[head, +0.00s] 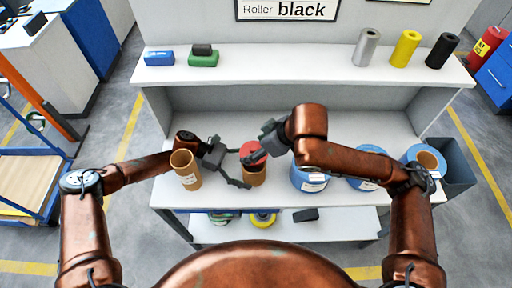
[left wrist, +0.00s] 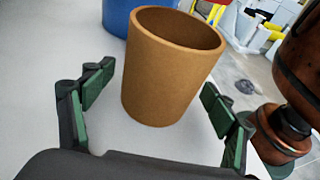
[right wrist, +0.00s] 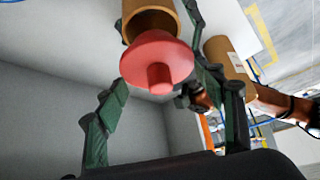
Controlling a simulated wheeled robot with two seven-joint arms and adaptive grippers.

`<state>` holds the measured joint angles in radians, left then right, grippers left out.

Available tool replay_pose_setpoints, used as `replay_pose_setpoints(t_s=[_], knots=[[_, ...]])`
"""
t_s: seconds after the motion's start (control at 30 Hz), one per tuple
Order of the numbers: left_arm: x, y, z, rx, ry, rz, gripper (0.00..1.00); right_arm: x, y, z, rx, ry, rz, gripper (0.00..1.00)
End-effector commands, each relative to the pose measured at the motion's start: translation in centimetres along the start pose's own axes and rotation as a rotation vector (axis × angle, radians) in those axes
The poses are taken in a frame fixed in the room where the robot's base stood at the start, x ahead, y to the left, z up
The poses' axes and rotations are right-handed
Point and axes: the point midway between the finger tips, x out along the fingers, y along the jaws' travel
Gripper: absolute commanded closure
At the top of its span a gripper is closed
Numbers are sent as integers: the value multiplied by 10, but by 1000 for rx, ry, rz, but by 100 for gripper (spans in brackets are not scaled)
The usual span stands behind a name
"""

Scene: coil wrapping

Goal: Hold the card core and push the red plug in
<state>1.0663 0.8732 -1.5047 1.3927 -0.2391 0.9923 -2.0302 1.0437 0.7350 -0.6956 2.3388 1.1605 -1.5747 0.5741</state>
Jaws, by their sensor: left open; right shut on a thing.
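The brown card core (head: 253,177) stands on the table, left of the blue rolls. In the left wrist view the card core (left wrist: 165,75) stands between the spread fingers of my left gripper (left wrist: 155,95), which is open and shows a gap at each side. In the head view that left gripper (head: 240,168) reaches in from the left. My right gripper (head: 260,150) is shut on the red plug (head: 250,153) just above the core. In the right wrist view the red plug (right wrist: 157,62) covers part of the core's open end (right wrist: 150,15); its hollow still shows.
Another card core (head: 185,168) with a white label stands left, close to my left arm. Blue rolls (head: 309,178) stand to the right. A shelf (head: 290,68) above holds several coloured rolls and small boxes. A dark bin (head: 457,165) is at the table's right end.

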Motion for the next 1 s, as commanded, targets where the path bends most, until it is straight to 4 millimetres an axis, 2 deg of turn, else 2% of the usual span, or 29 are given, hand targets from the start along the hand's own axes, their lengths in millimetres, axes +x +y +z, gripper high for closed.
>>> replay_pose_setpoints(t_s=[0.1, 0.53, 1.0], knots=[[0, 0, 0, 0, 0, 0, 22, 0, 0, 0, 0, 0, 0, 62], [0, 0, 0, 0, 0, 0, 51, 0, 0, 0, 0, 0, 0, 62], [0, 0, 0, 0, 0, 1, 51, 0, 0, 0, 0, 0, 0, 62]])
